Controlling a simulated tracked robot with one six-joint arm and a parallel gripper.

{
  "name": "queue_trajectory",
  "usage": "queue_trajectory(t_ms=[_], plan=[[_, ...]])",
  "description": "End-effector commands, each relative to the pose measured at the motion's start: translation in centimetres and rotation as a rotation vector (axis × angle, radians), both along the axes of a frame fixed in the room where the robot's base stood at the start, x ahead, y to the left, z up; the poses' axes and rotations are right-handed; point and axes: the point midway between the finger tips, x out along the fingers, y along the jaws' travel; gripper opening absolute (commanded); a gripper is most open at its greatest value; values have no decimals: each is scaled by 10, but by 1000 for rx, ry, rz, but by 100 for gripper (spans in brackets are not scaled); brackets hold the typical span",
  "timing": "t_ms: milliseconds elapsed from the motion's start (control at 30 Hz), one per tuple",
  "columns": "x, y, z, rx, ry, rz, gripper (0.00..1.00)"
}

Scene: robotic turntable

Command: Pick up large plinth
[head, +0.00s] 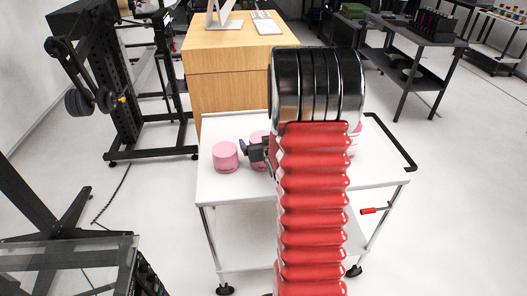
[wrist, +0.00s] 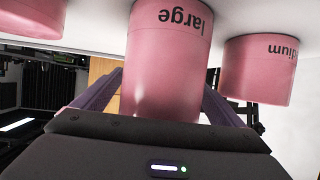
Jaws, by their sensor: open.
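The large plinth (wrist: 167,62) is a pink cylinder marked "large", in the middle of the upside-down wrist view. My gripper (wrist: 163,88) is open, with one purple finger on each side of the plinth's lower picture part; the fingertips are partly hidden by it. I cannot tell if either finger touches it. In the head view my gripper (head: 248,148) is low over the white cart, among pink plinths, and my red arm hides part of them. One pink plinth (head: 225,156) stands left of the gripper and another (head: 258,136) just behind it; their labels are unreadable there.
The medium plinth (wrist: 258,70) stands close on the right in the wrist view, and another pink plinth (wrist: 36,16) is at upper left. The white cart (head: 225,190) has a black handle (head: 392,143) at right. A wooden cabinet (head: 225,85) stands behind it.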

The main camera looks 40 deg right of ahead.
Motion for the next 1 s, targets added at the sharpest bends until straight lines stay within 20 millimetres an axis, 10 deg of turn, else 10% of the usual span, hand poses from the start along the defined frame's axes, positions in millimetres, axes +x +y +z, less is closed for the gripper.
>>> queue_trajectory(t_ms=[433,1000], plan=[[0,0,1,0,-1,0,92],[0,0,1,-1,-1,-1,52]])
